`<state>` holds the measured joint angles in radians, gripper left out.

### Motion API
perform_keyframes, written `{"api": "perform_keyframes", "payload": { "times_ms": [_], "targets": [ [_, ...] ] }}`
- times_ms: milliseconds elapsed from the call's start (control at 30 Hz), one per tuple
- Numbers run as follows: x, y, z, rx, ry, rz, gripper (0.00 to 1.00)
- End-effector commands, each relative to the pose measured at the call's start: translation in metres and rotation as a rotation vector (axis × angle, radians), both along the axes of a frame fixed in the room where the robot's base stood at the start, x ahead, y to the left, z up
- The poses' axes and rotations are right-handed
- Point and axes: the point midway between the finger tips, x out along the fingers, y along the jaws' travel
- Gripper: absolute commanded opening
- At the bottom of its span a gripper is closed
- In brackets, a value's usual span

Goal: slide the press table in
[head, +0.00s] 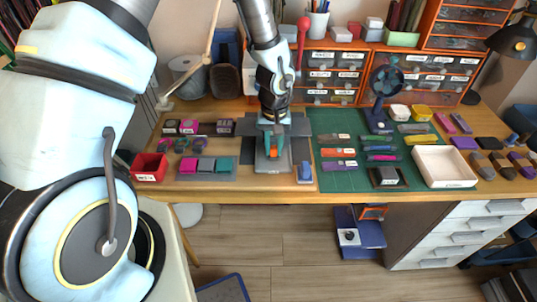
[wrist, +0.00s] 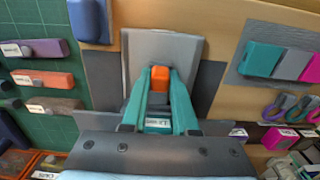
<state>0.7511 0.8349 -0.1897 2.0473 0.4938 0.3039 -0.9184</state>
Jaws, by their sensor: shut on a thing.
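The press table looks like a light grey plate (head: 272,167) lying on a darker grey base on the wooden bench; the plate also shows in the wrist view (wrist: 165,46). An orange grip (wrist: 160,80) stands at the plate's middle line. My gripper (head: 274,146) points down over the plate, its teal fingers (wrist: 160,92) closed on the orange grip. A small white label shows between the fingers in the wrist view. The arm and fingers hide the plate's far part.
A blue block (head: 305,172) stands right of the plate, near the bench's front edge. A grey tray with coloured blocks (head: 206,168) lies left. A green mat (head: 340,182) with several labelled pieces lies right. Orange drawers (head: 330,77) stand behind.

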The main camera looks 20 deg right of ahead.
Motion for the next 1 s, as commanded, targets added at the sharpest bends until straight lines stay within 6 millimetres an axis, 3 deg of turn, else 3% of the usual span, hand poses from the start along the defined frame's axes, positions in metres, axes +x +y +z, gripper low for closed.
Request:
{"api": "perform_keyframes", "payload": {
  "times_ms": [100,300,700,733,1000],
  "targets": [
    [0.021,-0.01,0.0,-0.004,-0.001,0.003,0.0],
    [0.043,-0.021,0.0,-0.004,-0.001,0.001,0.0],
    [0.049,-0.023,0.001,-0.006,-0.002,0.0,0.0],
    [0.049,-0.023,0.001,-0.006,-0.002,0.0,0.31],
    [0.048,-0.023,0.0,-0.004,-0.001,0.0,0.57]
  ]
}}
